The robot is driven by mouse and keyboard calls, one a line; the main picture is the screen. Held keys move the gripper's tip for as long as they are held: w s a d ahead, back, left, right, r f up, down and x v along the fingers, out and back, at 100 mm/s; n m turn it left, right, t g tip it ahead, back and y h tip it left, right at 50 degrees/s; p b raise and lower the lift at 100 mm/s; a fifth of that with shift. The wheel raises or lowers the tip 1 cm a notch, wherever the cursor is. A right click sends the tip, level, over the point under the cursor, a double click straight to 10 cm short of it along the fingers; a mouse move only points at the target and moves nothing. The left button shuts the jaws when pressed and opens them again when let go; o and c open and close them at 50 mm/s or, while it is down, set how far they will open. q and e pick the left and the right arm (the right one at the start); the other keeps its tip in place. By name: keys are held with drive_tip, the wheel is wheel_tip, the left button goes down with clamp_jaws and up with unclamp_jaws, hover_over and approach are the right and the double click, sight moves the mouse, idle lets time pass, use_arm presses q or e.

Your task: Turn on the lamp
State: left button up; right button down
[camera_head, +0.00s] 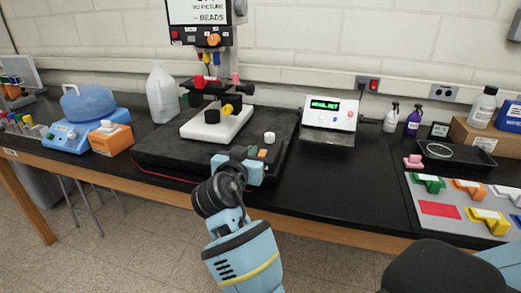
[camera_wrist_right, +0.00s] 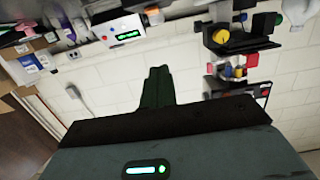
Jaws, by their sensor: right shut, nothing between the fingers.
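No plain lamp with a shade or bulb shows, and I cannot tell which device is the lamp. A stand (camera_head: 217,120) with a white base, black stage and coloured knobs sits on a dark platform (camera_head: 165,150). Above it is a control panel (camera_head: 205,38) with an orange knob. A white knob (camera_head: 269,138) and a small orange button (camera_head: 262,153) are at the platform's front right. My right gripper (camera_head: 238,153) is shut and empty, over the platform's front edge beside the orange button. Its closed fingers show in the right wrist view (camera_wrist_right: 158,85). My left gripper is out of view.
A white box with a green display (camera_head: 329,113) stands right of the platform. A red switch (camera_head: 374,85) is on the wall. Bottles (camera_head: 412,121), a black tray (camera_head: 457,152) and coloured blocks on a grey board (camera_head: 420,202) are at right. A jug (camera_head: 161,95) stands left.

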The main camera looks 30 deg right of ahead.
drive_tip(key=p, duration=0.1)
hover_over(261, 155)
drive_tip(key=s, duration=0.1)
drive_tip(key=shift+a+f, duration=0.4)
drive_tip(key=f, duration=0.3)
drive_tip(key=shift+w+d+f, duration=0.1)
drive_tip(key=shift+w+d, duration=0.2)
drive_tip(key=shift+d, duration=0.05)
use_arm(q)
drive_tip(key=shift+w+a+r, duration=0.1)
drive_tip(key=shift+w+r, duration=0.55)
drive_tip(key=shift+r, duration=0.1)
use_arm(e)
drive_tip(key=shift+f, duration=0.6)
drive_tip(key=shift+w, duration=0.1)
